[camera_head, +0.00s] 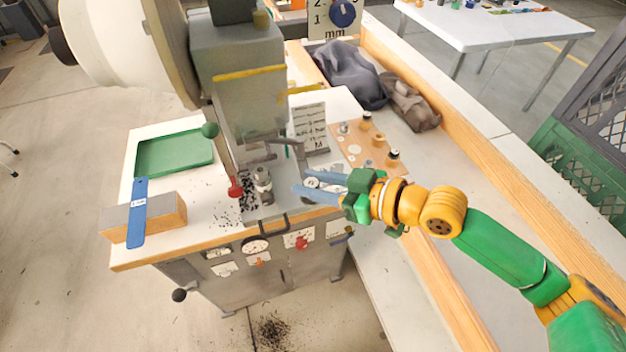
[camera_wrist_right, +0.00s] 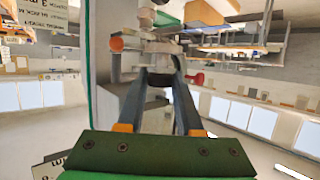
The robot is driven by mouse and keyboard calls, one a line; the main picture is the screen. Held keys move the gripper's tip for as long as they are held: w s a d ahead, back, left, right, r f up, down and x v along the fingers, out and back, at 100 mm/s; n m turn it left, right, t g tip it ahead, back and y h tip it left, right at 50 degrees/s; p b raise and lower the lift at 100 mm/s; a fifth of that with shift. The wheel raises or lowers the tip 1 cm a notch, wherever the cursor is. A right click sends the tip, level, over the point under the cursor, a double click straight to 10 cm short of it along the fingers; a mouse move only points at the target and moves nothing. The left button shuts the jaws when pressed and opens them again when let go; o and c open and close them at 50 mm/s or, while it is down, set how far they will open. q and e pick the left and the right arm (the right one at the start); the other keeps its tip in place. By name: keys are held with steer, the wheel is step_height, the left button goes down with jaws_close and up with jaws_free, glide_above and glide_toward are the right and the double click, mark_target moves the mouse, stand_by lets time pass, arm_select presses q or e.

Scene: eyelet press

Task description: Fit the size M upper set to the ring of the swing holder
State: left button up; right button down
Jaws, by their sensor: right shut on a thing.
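My right gripper (camera_head: 308,187) reaches in from the right over the press table, its blue fingers shut on a small metal piece (camera_head: 312,182). In the right wrist view the fingers close around a dark, rounded piece (camera_wrist_right: 160,79); its size mark cannot be read. The grey press (camera_head: 240,80) stands just left of the gripper. A grey bent metal arm (camera_head: 299,152), perhaps the swing holder, juts from the press behind the fingertips. Its ring cannot be made out clearly, and I cannot tell whether the held piece touches it. My left gripper is not in view.
A wooden board (camera_head: 352,139) with several small tool pieces lies behind the gripper. A card (camera_head: 309,127) marked M stands beside the press.

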mark_target(313, 184)
steer(key=shift+f+b, duration=0.5)
steer(key=shift+f, duration=0.25)
steer(key=shift+c, duration=2.4)
jaws_free()
steer(key=shift+r, duration=0.15)
step_height(313, 184, up, 3)
steer(key=p, duration=0.3)
steer(key=shift+r+p, duration=0.55)
steer(key=shift+r, duration=0.4)
